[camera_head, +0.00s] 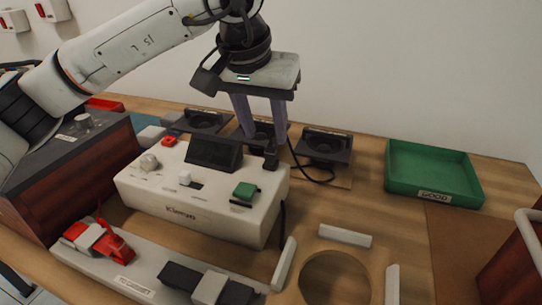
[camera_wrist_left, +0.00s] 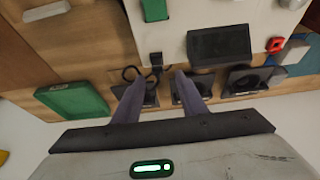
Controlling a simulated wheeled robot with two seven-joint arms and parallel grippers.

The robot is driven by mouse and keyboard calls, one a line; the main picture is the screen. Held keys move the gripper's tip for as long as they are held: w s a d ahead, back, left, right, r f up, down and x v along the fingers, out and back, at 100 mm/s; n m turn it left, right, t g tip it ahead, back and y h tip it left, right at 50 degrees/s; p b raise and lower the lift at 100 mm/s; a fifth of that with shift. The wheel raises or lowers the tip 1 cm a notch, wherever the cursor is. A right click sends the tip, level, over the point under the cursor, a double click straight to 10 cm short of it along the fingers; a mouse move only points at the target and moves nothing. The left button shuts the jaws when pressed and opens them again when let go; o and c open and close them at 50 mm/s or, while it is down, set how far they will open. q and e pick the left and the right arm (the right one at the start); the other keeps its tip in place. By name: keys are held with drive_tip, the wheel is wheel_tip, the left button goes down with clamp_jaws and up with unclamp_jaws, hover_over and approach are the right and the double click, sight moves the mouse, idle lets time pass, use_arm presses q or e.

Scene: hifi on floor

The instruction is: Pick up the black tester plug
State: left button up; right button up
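The black tester plug (camera_head: 271,158) stands at the back right corner of the white tester box (camera_head: 203,196), with a black cable running off to the right. In the left wrist view the plug (camera_wrist_left: 156,59) shows just beyond the fingertips, near the middle between them. My left gripper (camera_head: 265,138) is open and points down, its two purple-grey fingers apart, close above the plug. It also shows in the wrist view (camera_wrist_left: 159,77) with nothing between the fingers. I cannot tell whether a finger touches the plug. My right gripper is not in view.
Black speaker-like units (camera_head: 324,147) stand along the back by the wall. A green tray (camera_head: 433,196) marked GOOD is at the right. A red clamp (camera_head: 112,244) lies front left. A wooden ring fixture (camera_head: 335,262) with white blocks is front right. Bare wood lies between fixture and tray.

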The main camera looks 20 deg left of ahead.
sight(270, 148)
use_arm(q)
drive_tip(key=x, duration=0.3)
drive_tip(key=b+x, duration=0.1)
drive_tip(key=shift+s+d+f, duration=0.15)
drive_tip(key=shift+s+f, duration=0.1)
drive_tip(key=shift+f, duration=0.1)
drive_tip(key=shift+w+f, duration=0.25)
drive_tip(key=shift+f, duration=0.05)
clamp_jaws()
